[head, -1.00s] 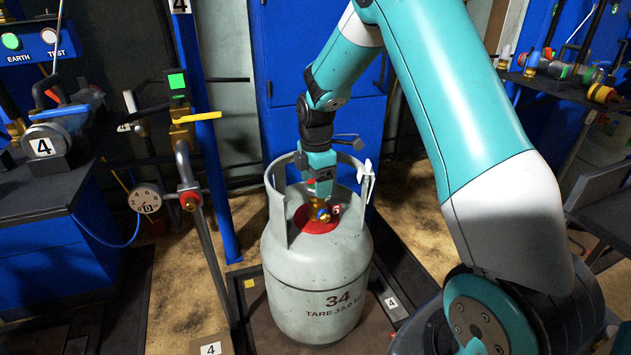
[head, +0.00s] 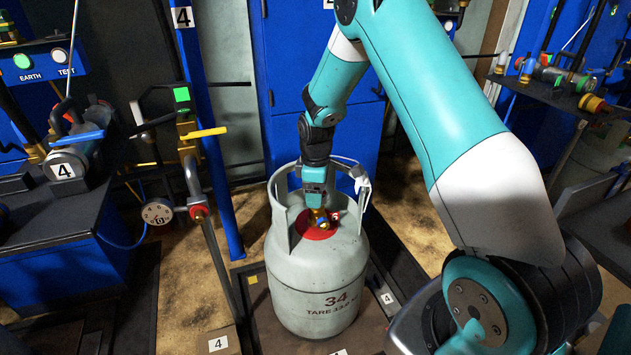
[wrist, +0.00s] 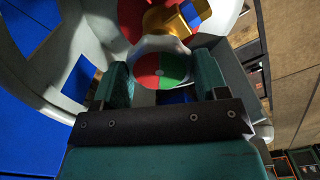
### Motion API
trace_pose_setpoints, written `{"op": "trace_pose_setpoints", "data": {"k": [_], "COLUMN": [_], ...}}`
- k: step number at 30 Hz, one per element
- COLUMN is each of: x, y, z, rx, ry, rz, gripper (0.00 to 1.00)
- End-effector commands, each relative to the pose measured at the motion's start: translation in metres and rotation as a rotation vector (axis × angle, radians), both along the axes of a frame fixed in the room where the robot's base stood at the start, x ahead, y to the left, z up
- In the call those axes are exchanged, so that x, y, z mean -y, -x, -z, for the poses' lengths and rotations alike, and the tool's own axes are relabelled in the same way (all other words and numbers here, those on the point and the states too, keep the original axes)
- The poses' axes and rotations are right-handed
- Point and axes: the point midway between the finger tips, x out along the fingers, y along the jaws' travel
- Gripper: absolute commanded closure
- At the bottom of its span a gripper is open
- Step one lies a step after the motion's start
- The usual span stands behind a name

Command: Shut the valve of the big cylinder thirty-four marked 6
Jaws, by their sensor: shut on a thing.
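The big grey cylinder (head: 318,282), printed 34 and TARE, stands upright with a collar round its top. Its brass valve (head: 319,217) rises from a red disc (head: 312,232) inside the collar. A small red mark beside the valve is hard to read. My gripper (head: 317,203) points down into the collar over the valve. In the wrist view, its two fingers (wrist: 161,85) are shut on the valve's handwheel (wrist: 170,64), which has a white rim and red and green sectors. The brass valve body (wrist: 168,20) shows beyond it. The handwheel's lower edge is hidden by the gripper.
The collar (head: 281,215) closely surrounds my gripper, with a pale piece (head: 361,184) at its right. A pressure gauge (head: 157,212) and a blue post (head: 205,120) stand left. A bench with a number 4 machine (head: 68,168) is further left.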

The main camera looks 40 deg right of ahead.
Motion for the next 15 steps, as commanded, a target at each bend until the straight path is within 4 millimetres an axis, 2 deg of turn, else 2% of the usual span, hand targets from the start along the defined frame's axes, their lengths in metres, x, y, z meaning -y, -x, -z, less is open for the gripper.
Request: {"op": "trace_pose_setpoints", "data": {"k": [1,15], "x": [0.0002,0.001], "y": [-0.0002,-0.001], "z": [-0.0049,-0.0038], "rx": [-0.001,0.001], "ry": [0.001,0.001], "rz": [0.044,0.491], "gripper": [0.57,0.57]}}
